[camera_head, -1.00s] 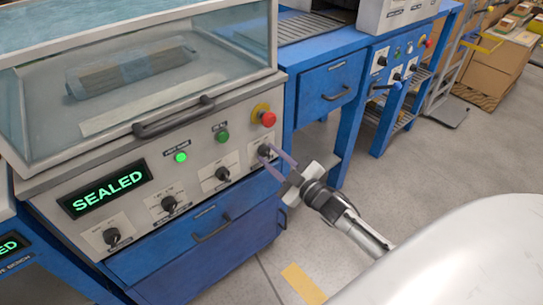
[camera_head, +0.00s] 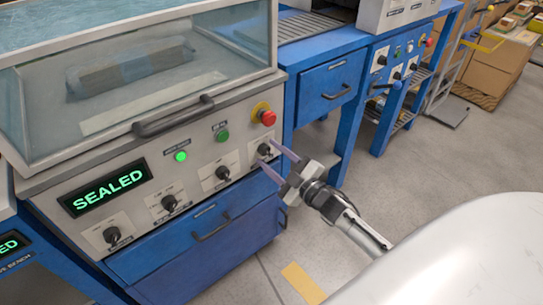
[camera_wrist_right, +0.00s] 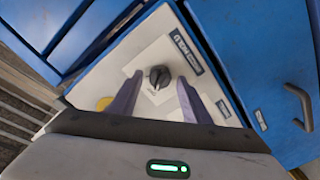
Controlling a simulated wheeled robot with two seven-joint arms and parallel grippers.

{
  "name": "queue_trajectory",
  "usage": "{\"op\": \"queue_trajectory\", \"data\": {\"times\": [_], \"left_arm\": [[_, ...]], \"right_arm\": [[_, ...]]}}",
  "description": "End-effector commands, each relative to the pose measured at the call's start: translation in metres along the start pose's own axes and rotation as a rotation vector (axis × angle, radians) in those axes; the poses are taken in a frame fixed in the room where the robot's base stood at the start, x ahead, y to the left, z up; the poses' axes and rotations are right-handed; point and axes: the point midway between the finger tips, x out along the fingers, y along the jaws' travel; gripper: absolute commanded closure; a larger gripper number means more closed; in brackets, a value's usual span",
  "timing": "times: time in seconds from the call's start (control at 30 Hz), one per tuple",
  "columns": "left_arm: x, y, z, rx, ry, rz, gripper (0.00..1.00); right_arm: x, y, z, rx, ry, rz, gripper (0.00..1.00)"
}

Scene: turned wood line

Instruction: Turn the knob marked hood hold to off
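The black rotary knob (camera_head: 264,149) I take as hood hold is the rightmost of the row on the sealed machine's grey front panel. It also shows in the right wrist view (camera_wrist_right: 159,76), on a pale plate with a label partly reading "HOLD". Its pointer setting is too small to read. My right gripper (camera_head: 269,154) is open in front of the panel. In the right wrist view its two purple-grey fingers (camera_wrist_right: 155,92) stand on either side of the knob, with visible gaps and nothing held. My left gripper is not in view.
A red emergency button (camera_head: 263,113) on a yellow base sits just above the knob. A clear hood (camera_head: 140,75) with a dark handle is closed above. Blue drawers (camera_head: 205,235) are below.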

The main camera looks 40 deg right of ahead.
Motion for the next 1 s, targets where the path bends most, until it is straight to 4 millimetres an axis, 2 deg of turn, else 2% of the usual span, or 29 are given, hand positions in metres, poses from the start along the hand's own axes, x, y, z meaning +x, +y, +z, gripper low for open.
{"op": "queue_trajectory", "data": {"times": [0.37, 0.47, 0.8, 1.0], "left_arm": [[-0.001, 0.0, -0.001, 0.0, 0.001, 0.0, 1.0], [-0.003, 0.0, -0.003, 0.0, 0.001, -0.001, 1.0], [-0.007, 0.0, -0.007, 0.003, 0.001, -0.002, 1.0], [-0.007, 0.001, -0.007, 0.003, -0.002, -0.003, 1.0]], "right_arm": [[-0.005, 0.0, 0.0, 0.002, -0.001, -0.001, 0.54], [-0.018, -0.001, 0.0, 0.002, -0.003, -0.003, 0.54], [-0.083, 0.0, 0.0, 0.003, -0.003, -0.002, 0.54], [-0.101, 0.0, 0.0, 0.002, 0.0, 0.0, 0.54]]}}
